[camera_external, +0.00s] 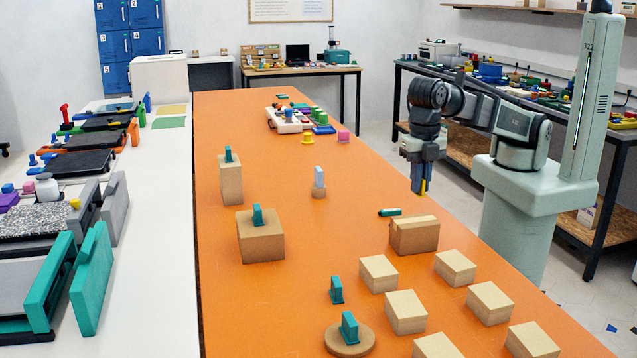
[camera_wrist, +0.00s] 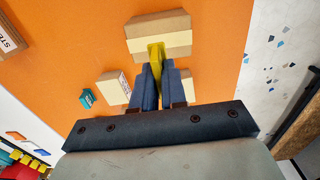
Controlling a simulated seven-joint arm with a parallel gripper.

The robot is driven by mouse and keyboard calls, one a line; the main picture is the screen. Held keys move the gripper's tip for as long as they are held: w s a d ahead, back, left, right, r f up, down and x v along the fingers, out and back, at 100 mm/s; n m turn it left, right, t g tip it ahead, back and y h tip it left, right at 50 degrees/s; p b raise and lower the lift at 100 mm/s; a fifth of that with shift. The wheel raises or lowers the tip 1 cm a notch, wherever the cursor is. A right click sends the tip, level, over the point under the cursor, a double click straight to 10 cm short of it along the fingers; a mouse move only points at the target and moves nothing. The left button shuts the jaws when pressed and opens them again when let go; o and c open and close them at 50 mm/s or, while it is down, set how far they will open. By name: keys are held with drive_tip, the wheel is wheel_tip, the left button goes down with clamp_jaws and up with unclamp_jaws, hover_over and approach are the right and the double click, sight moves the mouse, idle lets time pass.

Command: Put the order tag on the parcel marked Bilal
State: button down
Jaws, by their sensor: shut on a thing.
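My gripper (camera_external: 421,188) points down above the right edge of the orange table. It is shut on a yellow piece (camera_wrist: 155,58), whose tip also shows below the fingers in the external view (camera_external: 423,187). I cannot tell from its shape whether this is the order tag. A brown parcel (camera_external: 413,235) stands on the table, below and nearer the camera than my gripper. In the wrist view a brown parcel with a pale band (camera_wrist: 158,24) lies beyond the fingertips. A parcel with a white lettered side (camera_wrist: 113,90) is left of the fingers. The name Bilal is not readable on any parcel.
Several closed cartons (camera_external: 405,312) fill the near right of the orange table (camera_external: 270,320). A teal piece with a white end (camera_external: 390,212) lies near the brown parcel. Brown blocks with teal pieces on top (camera_external: 260,236) stand at left. The table's middle has free room.

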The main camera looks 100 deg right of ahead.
sight(416, 221)
drive_tip(key=shift+f, duration=3.2)
drive_tip(key=shift+f, duration=0.15)
drive_tip(key=c, duration=1.2)
unclamp_jaws()
wheel_tip(416, 221, up, 12)
drive_tip(key=shift+r, duration=0.15)
